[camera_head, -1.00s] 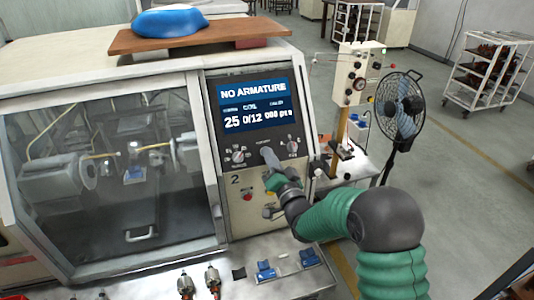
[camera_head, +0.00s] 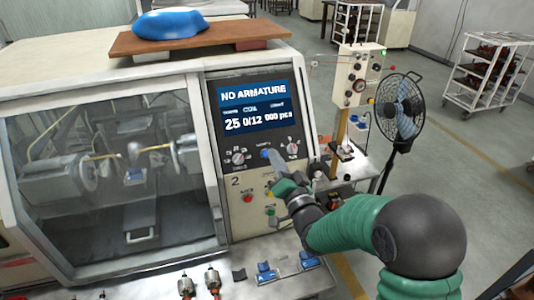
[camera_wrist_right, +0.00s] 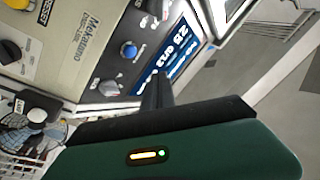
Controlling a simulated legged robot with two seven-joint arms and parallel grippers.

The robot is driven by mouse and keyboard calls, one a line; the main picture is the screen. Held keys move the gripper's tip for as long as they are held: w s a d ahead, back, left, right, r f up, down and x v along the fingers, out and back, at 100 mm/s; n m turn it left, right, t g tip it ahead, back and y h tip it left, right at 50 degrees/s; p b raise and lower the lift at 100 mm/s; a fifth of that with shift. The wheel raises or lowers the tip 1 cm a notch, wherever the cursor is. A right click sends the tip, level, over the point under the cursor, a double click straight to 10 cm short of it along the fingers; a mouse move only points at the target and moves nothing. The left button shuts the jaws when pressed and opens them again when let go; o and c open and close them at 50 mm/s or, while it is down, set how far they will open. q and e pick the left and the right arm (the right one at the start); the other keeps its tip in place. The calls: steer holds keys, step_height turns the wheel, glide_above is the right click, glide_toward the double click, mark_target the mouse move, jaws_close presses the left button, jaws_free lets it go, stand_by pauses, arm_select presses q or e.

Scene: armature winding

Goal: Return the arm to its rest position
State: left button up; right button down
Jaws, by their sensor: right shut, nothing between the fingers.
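My right gripper (camera_head: 274,160) is shut and empty in front of the winding machine's control panel (camera_head: 262,190). Its tip overlaps the panel just below a blue knob (camera_head: 266,153) in the head view; I cannot tell there whether it touches. In the right wrist view the shut fingers (camera_wrist_right: 155,80) point toward the panel, and the blue knob (camera_wrist_right: 128,49) is beside the tip, apart in the picture. The screen (camera_head: 256,106) reads "NO ARMATURE" and 25 0/12. My left gripper is not in view.
A ledge (camera_head: 235,290) below the panel holds two armatures (camera_head: 213,280) and blue fixtures (camera_head: 266,272). A black fan (camera_head: 402,108) and a small bench machine (camera_head: 354,80) stand to the right. A wooden board (camera_head: 190,39) lies on the machine. Open floor lies further right.

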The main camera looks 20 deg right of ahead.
steer(key=shift+s, duration=0.15)
steer(key=s+f+n+g+h+b, duration=0.15)
steer(key=s+f+g+b, duration=0.3)
steer(key=f, duration=0.65)
steer(key=s+f+n+g+b, duration=0.25)
steer(key=f+g+b, duration=0.2)
steer(key=f, duration=0.75)
steer(key=s+f+n+g+b, duration=0.1)
steer(key=s+f+g+b, duration=0.2)
steer(key=s+f, duration=0.4)
steer(key=s+f+n+g+b, duration=0.1)
steer(key=s+f+g+b, duration=0.3)
steer(key=s+f, duration=0.4)
steer(key=s+g, duration=0.1)
steer(key=s, duration=0.5)
steer(key=shift+s+d+f+n+h, duration=0.15)
steer(key=shift+s+f+n+h, duration=0.15)
steer(key=shift+n+h, duration=0.1)
